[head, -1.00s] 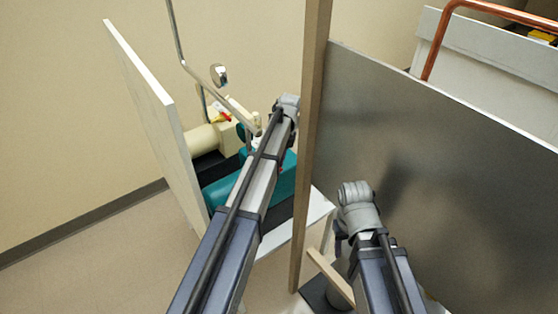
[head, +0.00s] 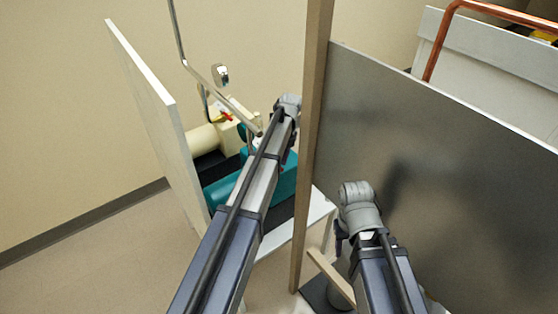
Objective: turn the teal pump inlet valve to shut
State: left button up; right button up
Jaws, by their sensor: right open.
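A teal pump body (head: 222,190) sits on a low bench in the bay between two panels, with my left arm crossing in front of it. I cannot make out the teal pump's inlet valve. My left arm reaches into the bay, and its gripper (head: 287,152) is mostly hidden behind the arm, near the teal body. My right gripper (head: 341,234) is open, outside the bay, beside the post and away from the pump.
A white panel (head: 150,105) bounds the bay on the left. A wooden post (head: 312,120) and a grey metal panel (head: 440,170) stand on the right. A bent metal pipe (head: 213,85) hangs over the bay. A wooden bar (head: 330,275) is low beside my right arm.

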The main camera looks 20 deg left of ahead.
notch_tip(320, 180, up, 8)
jog(key=p, duration=0.7)
jog(key=shift+f, duration=0.25)
